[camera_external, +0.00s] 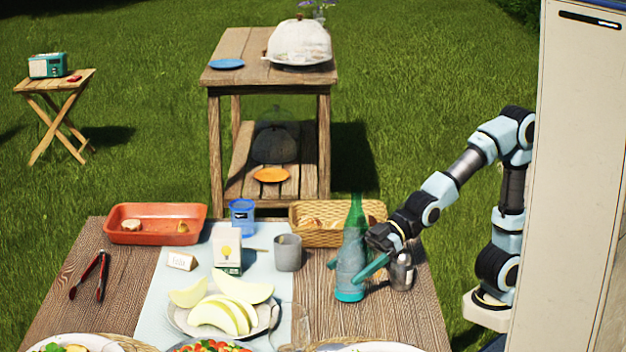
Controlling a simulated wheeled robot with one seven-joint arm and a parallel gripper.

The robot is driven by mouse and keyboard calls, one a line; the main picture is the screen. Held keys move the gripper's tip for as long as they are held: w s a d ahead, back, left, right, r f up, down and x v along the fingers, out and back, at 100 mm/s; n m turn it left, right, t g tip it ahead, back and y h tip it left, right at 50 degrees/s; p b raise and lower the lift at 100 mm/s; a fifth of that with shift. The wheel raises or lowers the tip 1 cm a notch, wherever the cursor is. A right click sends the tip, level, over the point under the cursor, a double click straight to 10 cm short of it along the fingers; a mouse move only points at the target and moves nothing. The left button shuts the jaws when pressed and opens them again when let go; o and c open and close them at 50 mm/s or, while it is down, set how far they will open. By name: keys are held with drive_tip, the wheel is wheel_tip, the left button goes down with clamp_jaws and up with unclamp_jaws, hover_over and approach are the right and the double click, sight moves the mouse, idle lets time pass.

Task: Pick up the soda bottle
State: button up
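The soda bottle (351,262) stands upright on the wooden table, right of the middle. It has a green neck, a pale clouded body and a teal base. My gripper (352,270) reaches in from the right at the height of the bottle's body. One teal finger crosses in front of the bottle's right side. The tip of the other shows past its left side, so the bottle is between the fingers. Whether both fingers touch it cannot be told. The bottle hides part of the far finger.
A metal can (402,271) stands close right of my gripper. A wicker basket (310,236) is behind the bottle. A grey cup (288,253), a carton (227,250) and a plate of melon slices (178,322) are to the left. A glass (292,330) stands in front.

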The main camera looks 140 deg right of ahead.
clamp_jaws()
idle(0.6)
